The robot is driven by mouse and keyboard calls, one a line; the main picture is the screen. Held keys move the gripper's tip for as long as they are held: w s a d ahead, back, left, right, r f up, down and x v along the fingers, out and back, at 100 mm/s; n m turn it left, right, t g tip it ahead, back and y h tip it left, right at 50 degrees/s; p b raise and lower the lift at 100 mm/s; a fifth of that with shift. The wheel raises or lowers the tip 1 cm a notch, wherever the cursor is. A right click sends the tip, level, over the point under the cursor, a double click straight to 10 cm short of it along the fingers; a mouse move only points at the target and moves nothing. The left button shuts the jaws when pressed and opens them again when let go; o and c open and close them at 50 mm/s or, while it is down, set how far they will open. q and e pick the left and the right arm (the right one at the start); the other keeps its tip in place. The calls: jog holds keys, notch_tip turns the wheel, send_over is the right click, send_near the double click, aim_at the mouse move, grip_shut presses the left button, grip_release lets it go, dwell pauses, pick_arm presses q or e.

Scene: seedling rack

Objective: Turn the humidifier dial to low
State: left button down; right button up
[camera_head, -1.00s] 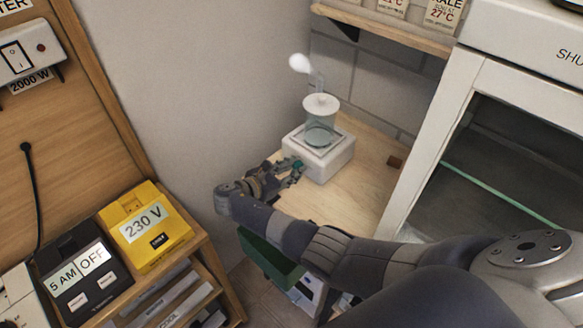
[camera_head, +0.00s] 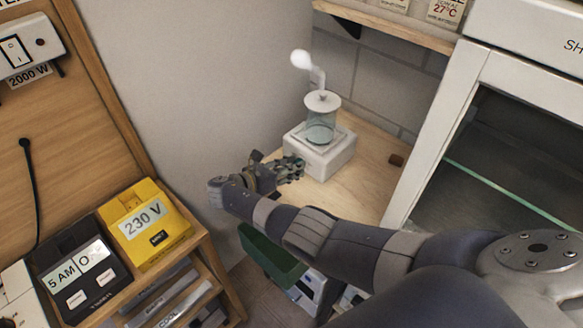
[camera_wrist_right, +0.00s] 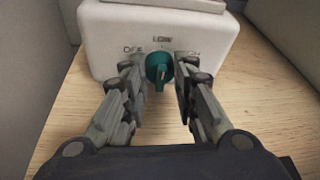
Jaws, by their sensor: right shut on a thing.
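The humidifier is a white box (camera_head: 325,160) with a clear glass tank (camera_head: 321,128) and a bent spout giving off a white puff. Its teal dial (camera_wrist_right: 159,70) is on the front face in the right wrist view. OFF is printed left of the dial and LOW above it; the label at right is partly covered. The dial's mark looks close to upright, towards LOW. My right gripper (camera_wrist_right: 160,80) has its fingers on both sides of the dial, shut on it. In the head view the right gripper (camera_head: 296,168) hides the dial. My left gripper is out of view.
The humidifier stands on a wooden top (camera_head: 365,185) beside a grey wall. A white glass-fronted cabinet (camera_head: 440,130) is close on the right. A green bin (camera_head: 268,255) is below.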

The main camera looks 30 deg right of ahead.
jog(key=o, duration=0.8)
jog(key=shift+c, duration=0.2)
jog(key=v, duration=0.7)
jog(key=shift+a, duration=0.25)
